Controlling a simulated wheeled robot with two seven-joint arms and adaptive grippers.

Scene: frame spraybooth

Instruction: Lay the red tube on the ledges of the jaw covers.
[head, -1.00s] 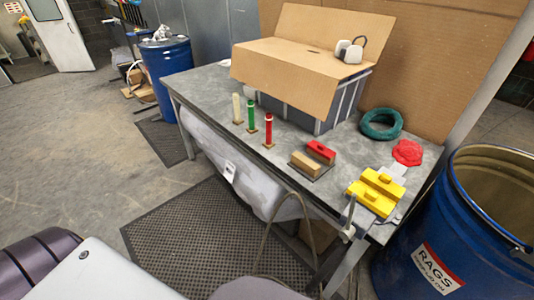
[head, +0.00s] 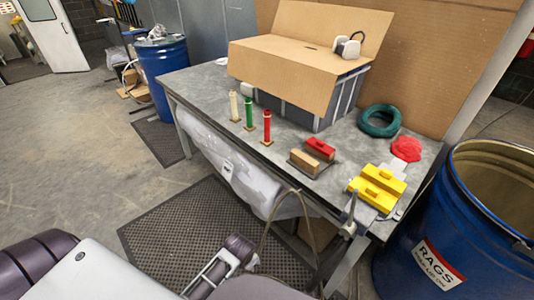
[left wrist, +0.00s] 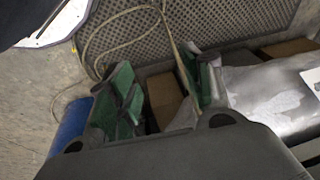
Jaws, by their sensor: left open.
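The red tube (head: 267,126) stands upright on a small base near the table's front edge, right of a green tube (head: 250,113) and a cream tube (head: 234,105). Two yellow jaw covers, a near one (head: 371,196) and a far one (head: 385,178), sit side by side on the vise at the table's right front corner. No tube is seen on them. In the left wrist view my left gripper (left wrist: 158,92) is open and empty, its green-padded fingers apart above the floor mat and the wrapped roll. My right gripper is not in view.
A red block and a tan block (head: 304,162) lie between the tubes and vise. A cardboard-topped crate (head: 310,70), a green coil (head: 379,121) and a red cloth (head: 406,149) stand behind. A blue rags drum (head: 440,240) stands right. A hose hangs by the table front.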

